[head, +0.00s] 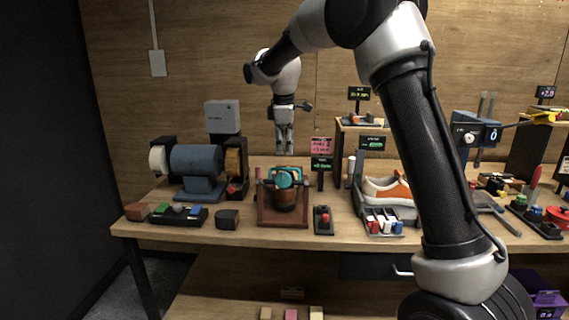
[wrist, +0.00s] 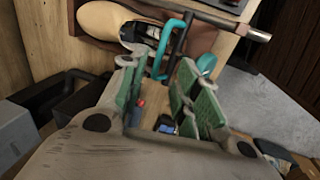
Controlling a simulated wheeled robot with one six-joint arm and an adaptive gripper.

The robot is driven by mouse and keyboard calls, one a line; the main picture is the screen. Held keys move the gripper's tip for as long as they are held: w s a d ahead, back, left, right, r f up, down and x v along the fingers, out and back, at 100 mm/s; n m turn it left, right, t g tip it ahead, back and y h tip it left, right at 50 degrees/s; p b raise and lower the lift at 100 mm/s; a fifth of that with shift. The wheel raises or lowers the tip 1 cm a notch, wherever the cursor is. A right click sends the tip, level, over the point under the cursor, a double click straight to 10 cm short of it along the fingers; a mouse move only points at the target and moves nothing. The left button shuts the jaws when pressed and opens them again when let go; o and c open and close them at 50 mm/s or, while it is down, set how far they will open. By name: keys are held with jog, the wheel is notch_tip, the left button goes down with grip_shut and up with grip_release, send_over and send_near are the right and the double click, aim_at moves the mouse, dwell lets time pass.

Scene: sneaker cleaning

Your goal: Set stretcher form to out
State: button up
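The stretcher stand (head: 268,216) is a brown wooden tray at the middle of the bench, holding a brown shoe form (head: 286,200). A teal handle (head: 284,178) sits at its top. In the wrist view the tan shoe form (wrist: 104,21) is at the top left, with a dark rod (wrist: 225,22) and a bent teal handle (wrist: 162,48) by it. My gripper (head: 285,150) points down above and behind the stand, apart from it. In the wrist view my gripper (wrist: 160,95) has its green-padded fingers spread with nothing held between them. I cannot tell how far the form sits in or out.
A blue grinder (head: 197,160) stands to the left. A dark block with a red button (head: 323,218) is just right of the stand, and small signs (head: 321,164) rise behind it. A rack with an orange and white sneaker (head: 386,190) is further right, partly behind my arm.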

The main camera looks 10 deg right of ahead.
aim_at(285, 170)
jog(key=x, duration=0.7)
jog(key=shift+f, duration=0.25)
jog(key=shift+c, duration=0.2)
grip_shut()
